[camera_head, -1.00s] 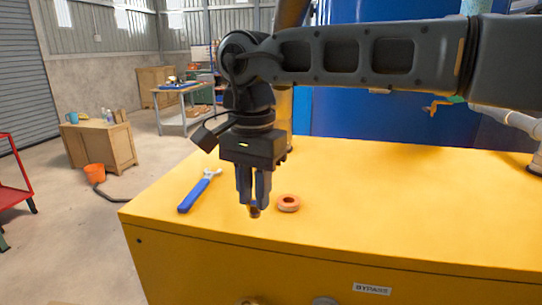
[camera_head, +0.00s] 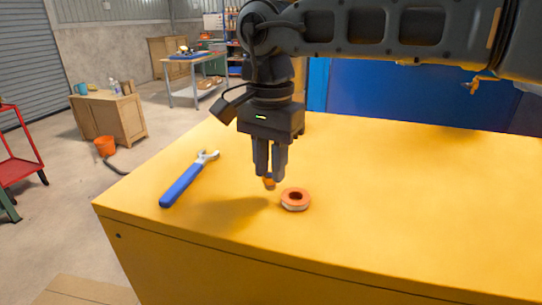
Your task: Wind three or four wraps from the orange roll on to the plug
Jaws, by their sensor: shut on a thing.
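My gripper (camera_head: 270,170) points down above the yellow cabinet top. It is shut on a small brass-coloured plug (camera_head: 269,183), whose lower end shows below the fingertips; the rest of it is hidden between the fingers. The orange roll (camera_head: 295,199) lies flat on the yellow top, just right of the plug and a little nearer to me. It is ring-shaped with a dark hole and a pale band around its side. The plug and the roll look apart. I cannot tell whether any tape is on the plug.
A blue-handled wrench (camera_head: 187,181) lies on the yellow cabinet top (camera_head: 400,200), left of my gripper. The top is clear to the right. A blue tank (camera_head: 400,95) stands behind. Workbenches, an orange bucket (camera_head: 105,145) and a red cart (camera_head: 18,168) stand on the floor at left.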

